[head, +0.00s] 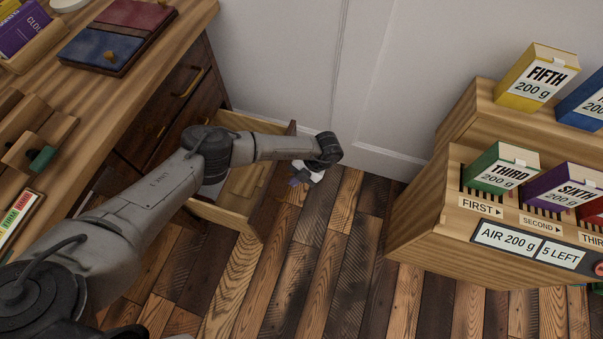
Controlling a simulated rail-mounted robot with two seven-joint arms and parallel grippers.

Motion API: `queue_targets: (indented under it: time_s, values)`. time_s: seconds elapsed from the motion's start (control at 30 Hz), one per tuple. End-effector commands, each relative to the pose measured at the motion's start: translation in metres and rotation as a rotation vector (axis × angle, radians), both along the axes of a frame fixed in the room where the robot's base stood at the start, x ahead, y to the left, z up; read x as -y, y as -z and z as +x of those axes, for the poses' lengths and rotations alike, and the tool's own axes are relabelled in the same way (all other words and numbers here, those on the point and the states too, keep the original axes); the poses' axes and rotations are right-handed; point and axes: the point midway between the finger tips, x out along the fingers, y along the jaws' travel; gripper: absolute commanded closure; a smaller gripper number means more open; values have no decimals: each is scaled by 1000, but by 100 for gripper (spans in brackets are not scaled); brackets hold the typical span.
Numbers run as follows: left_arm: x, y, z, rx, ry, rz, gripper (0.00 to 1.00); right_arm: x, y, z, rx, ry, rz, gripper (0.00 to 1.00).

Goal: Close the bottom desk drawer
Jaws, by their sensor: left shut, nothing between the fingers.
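The bottom desk drawer (226,217) is pulled out from the wooden desk (135,105), low above the floor. My left arm reaches across over the open drawer. My left gripper (294,181) is just past the drawer's front panel, on the side away from the desk, pointing down. It is shut with nothing in it. I cannot tell whether it touches the front panel. The arm hides part of the drawer's inside and front. A light-coloured item (213,190) shows partly in the drawer. My right gripper is not in view.
The upper drawers (185,85) look shut. A blue and red notebook (115,37) and wooden holders lie on the desktop. A wooden dispenser shelf (430,222) with labelled boxes stands at the right. Plank floor (335,245) between shelf and drawer is clear. A white wall closes the back.

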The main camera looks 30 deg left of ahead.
Motion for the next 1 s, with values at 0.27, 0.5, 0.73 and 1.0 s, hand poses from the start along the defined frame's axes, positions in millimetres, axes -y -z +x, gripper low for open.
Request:
queue_targets:
  time_s: [0.27,0.5,0.73,1.0]
  values:
    - [-25,29,-19,3,-1,0,100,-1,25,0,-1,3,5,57]
    - [-45,27,-24,2,0,-1,100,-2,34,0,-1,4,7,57]
    - [-50,25,-26,2,1,-1,100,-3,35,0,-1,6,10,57]
    - [-50,25,-26,2,1,-1,100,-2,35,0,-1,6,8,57]
